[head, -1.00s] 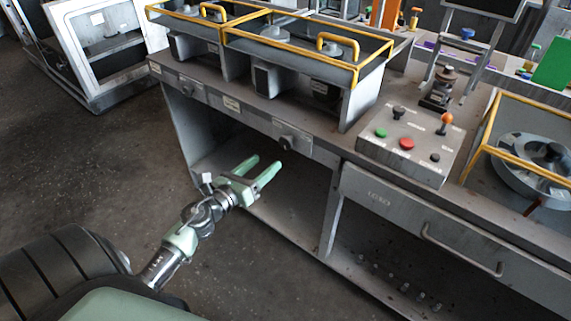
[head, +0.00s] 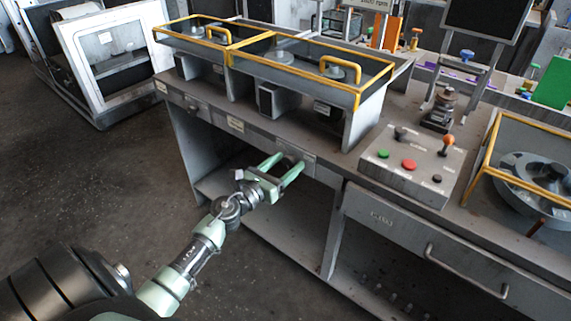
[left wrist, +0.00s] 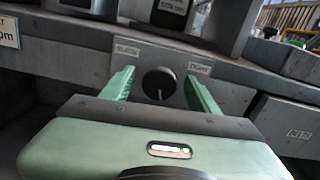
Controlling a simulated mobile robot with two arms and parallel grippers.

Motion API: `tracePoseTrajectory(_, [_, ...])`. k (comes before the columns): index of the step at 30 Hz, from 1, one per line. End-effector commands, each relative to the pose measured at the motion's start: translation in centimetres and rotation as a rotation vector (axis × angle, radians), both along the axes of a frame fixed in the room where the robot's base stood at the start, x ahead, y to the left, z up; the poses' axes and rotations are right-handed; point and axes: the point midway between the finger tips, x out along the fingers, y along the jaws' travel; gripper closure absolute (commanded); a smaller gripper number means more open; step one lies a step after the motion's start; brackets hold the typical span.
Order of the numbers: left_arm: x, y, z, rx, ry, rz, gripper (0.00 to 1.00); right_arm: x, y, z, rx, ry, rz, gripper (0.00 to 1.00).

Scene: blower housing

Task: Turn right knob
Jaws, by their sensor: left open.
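The right knob (left wrist: 159,83) is a round dark knob with a pale pointer line pointing down. It sits on a grey plate on the bench front, between labels that seem to read SLACK and TIGHT. My left gripper (head: 288,160) is open in front of it. In the left wrist view, its two green fingers (left wrist: 159,85) show on either side of the knob, with a gap on each side. I cannot tell how far the fingertips reach along the knob. In the head view the knob is largely hidden between the fingers. My right gripper is not in view.
Yellow-railed guards (head: 355,80) stand on the bench above. A control box (head: 410,165) with coloured buttons and an orange-topped lever sits to the right. A drawer (head: 400,240) with a handle is below it. Another knob (head: 192,106) is farther left. Floor at left is clear.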

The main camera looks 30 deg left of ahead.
Motion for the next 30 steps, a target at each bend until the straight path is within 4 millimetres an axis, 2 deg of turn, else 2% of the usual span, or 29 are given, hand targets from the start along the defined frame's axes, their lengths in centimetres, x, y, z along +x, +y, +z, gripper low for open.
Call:
tracePoseTrajectory(1, [-0.02,-0.01,-0.01,-0.001,0.0,0.0,0.42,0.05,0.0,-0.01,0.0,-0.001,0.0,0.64])
tracePoseTrajectory(7, [-0.03,0.0,-0.02,-0.001,0.0,0.0,0.98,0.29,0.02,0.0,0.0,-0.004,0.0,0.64])
tracePoseTrajectory(8, [-0.04,0.0,-0.02,-0.001,0.0,0.0,1.0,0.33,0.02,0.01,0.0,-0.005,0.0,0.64])
tracePoseTrajectory(20, [-0.05,0.04,0.02,-0.085,0.008,0.0,1.0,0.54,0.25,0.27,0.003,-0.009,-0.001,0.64])
tracePoseTrajectory(30, [-0.05,0.17,-0.01,-0.356,0.029,0.002,1.0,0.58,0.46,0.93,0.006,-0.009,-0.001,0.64])
